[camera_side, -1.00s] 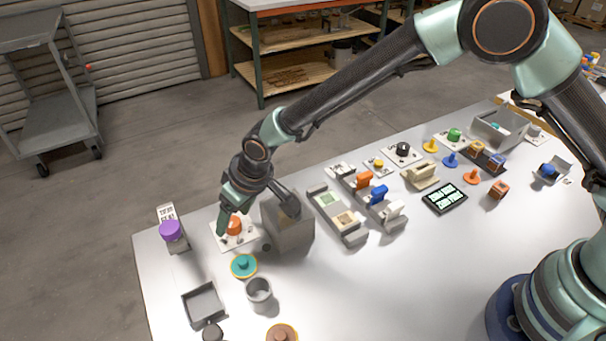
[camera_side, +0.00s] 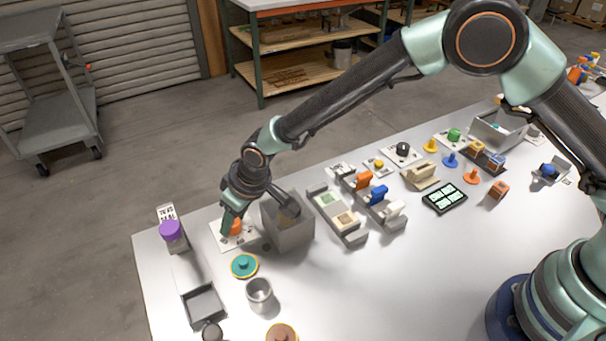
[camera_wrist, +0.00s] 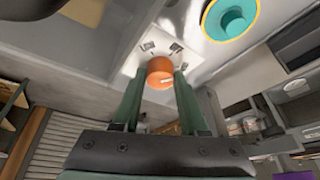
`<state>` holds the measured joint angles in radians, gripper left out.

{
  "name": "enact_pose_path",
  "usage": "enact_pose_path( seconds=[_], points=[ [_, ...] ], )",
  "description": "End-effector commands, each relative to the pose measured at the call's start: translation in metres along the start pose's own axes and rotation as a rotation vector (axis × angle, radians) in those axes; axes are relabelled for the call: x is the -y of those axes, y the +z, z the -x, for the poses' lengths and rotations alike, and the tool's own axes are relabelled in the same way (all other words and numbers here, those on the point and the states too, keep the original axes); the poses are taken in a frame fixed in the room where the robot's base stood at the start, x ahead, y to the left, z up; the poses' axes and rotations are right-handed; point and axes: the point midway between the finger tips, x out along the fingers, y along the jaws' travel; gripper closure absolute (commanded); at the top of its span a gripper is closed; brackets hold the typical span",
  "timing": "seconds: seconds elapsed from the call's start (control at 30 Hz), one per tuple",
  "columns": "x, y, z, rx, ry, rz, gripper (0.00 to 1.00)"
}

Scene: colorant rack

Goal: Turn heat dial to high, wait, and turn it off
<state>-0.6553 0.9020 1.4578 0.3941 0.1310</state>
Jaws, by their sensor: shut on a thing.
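The orange heat dial (camera_wrist: 160,72) stands on a white plate (camera_wrist: 146,47) with small dark markings. In the wrist view my gripper (camera_wrist: 157,78) has its two green fingers on either side of the dial, shut on it. In the side view the dial (camera_side: 236,227) is partly hidden by my gripper (camera_side: 231,222), which reaches down over the plate near the table's far left edge. The markings are too small to read, so I cannot tell the dial's setting.
A grey box (camera_side: 290,236) stands close to the right of the plate. A purple knob (camera_side: 171,230) is to the left. A teal and yellow disc (camera_side: 244,265) and a grey cup (camera_side: 260,294) are in front. Bare tabletop lies at the right front.

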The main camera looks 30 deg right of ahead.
Motion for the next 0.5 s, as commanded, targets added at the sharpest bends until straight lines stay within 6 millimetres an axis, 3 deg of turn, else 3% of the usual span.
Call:
enact_pose_path(
  seconds=[0.3, 0.5],
  points=[
    [0.0007, -0.0004, 0.0005, -0.001, 0.000, 0.272, 1.00],
    [-0.0003, -0.0008, 0.0004, 0.000, 0.000, 0.313, 1.00]
  ],
)
